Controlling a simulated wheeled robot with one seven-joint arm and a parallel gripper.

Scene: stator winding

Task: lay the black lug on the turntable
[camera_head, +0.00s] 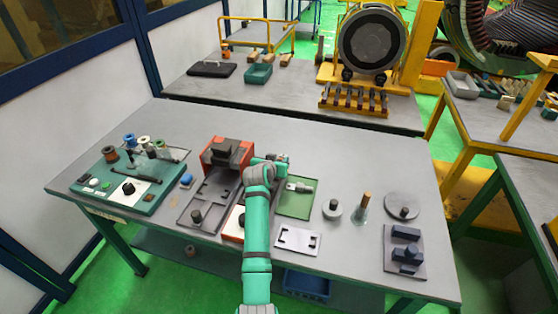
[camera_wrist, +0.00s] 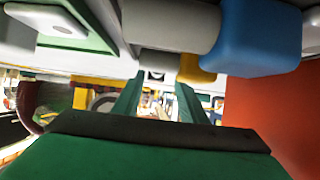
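My gripper (camera_head: 279,161) is over the middle of the table, just right of the red-and-black machine. In the wrist view its two green fingers (camera_wrist: 159,95) stand apart, and I see nothing clearly held between them. A grey round disc (camera_head: 403,212) at the right of the table looks like the turntable; a dark round piece (camera_head: 404,211) stands on it. I cannot tell for certain which dark part is the black lug. In the wrist view a grey cylinder (camera_wrist: 170,25) and a blue block (camera_wrist: 260,38) are close beyond the fingers.
The red-and-black machine (camera_head: 228,153) stands left of my gripper. A green tray (camera_head: 296,209) with a grey tool lies to its right. A small disc (camera_head: 332,214), a cone with wooden handle (camera_head: 362,204) and a dark block fixture (camera_head: 405,250) stand further right. A green board (camera_head: 145,204) carries spools.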

